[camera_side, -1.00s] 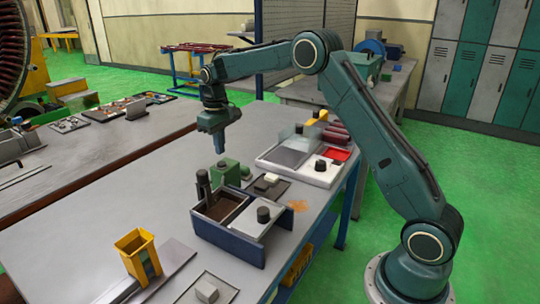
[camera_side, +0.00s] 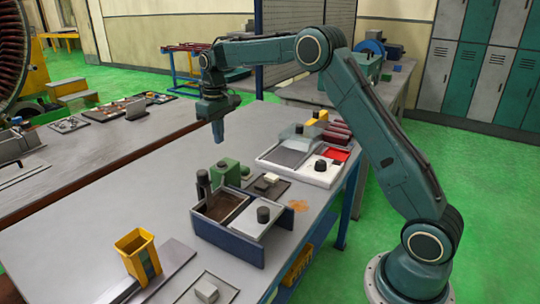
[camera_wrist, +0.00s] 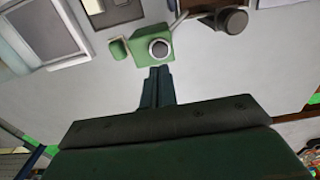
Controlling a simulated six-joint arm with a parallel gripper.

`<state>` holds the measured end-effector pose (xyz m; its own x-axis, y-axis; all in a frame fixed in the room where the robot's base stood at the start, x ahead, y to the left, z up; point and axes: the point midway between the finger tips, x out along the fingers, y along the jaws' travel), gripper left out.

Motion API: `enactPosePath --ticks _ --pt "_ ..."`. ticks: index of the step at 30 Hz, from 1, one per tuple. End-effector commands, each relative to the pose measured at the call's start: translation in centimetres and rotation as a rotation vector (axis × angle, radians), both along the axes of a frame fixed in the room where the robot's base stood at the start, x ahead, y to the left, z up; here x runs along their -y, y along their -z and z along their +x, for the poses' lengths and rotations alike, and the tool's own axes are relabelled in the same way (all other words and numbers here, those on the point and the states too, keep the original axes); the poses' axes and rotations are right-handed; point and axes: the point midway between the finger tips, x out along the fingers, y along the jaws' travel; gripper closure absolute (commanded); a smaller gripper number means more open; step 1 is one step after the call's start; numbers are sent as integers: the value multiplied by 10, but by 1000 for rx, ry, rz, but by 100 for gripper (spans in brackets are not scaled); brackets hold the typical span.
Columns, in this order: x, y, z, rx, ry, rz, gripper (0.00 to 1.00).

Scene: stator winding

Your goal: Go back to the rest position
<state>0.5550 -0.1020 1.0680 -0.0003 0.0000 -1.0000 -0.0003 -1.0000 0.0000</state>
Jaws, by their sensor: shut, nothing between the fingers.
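My gripper (camera_side: 218,138) hangs straight down above the workbench, behind the green block and well clear of everything on the bench. In the wrist view its fingers (camera_wrist: 157,72) are together with nothing between them. The green block (camera_side: 226,172) stands on the bench below and in front of the gripper.
A blue-edged box (camera_side: 236,249) with a brown compartment and a black knob sits on the bench (camera_side: 100,235). A yellow holder (camera_side: 138,254) stands nearer. A white tray (camera_side: 318,176) with a red section lies to the right.

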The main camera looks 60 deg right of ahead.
Motion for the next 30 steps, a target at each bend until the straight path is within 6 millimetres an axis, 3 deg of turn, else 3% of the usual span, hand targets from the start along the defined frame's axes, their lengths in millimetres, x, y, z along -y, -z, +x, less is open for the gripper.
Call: enactPosePath --ticks 5,11,21,30 --pt "-3 -7 -4 10 -1 -2 100" --pt "-12 -31 -22 40 -2 -7 100" --pt "-37 -83 -80 124 -2 -17 100" --pt "-58 -114 -142 202 -2 -22 100"
